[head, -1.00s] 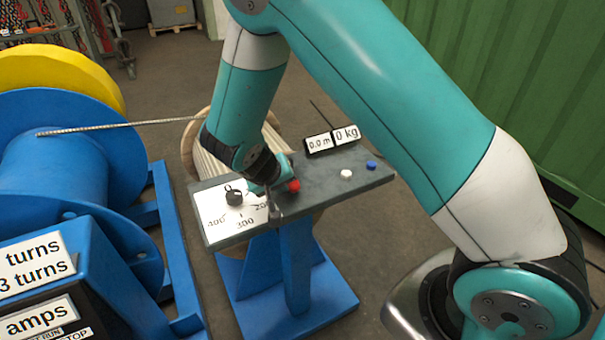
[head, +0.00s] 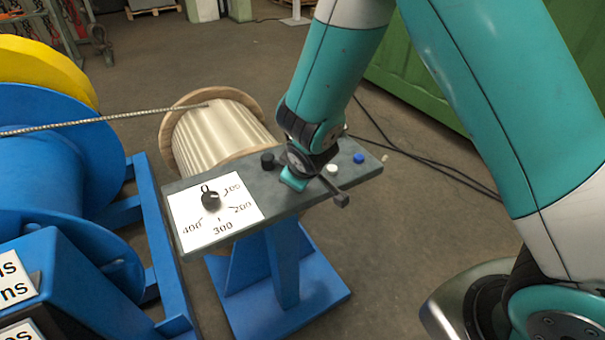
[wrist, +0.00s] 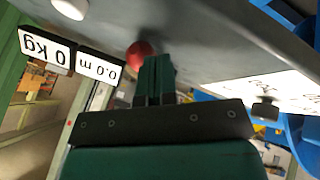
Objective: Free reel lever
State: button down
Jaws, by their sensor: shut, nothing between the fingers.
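I cannot make out a lever for certain in any view. A grey control panel (head: 345,187) on a blue stand carries a dial knob (head: 210,199) on a white scale, a black knob (head: 267,160), a white button (head: 332,169) and a blue button (head: 359,158). My gripper (head: 293,181) is shut and empty, low over the panel between the black knob and the white button. In the wrist view its fingers (wrist: 157,72) are together beside a red button (wrist: 138,52). I cannot tell whether they touch it; the head view hides that button.
A wooden-flanged reel (head: 215,135) stands behind the panel. Blue machinery (head: 50,180) with a yellow disc (head: 45,65) fills the left, and a rope (head: 110,118) runs across to the reel. A green container (head: 425,95) stands behind. Open floor lies beyond the reel.

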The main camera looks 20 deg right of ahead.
jog(key=shift+w+d, duration=0.2)
jog(key=shift+d, duration=0.35)
jog(key=s+a, duration=0.1)
jog(key=s, duration=0.1)
jog(key=s+a+r, duration=0.1)
jog(key=shift+s+a+r, duration=0.15)
jog(key=shift+s+a, duration=0.25)
jog(key=v, duration=0.9)
jog(key=shift+d+r, duration=0.2)
jog(key=shift+d, duration=0.45)
jog(key=shift+s, duration=0.1)
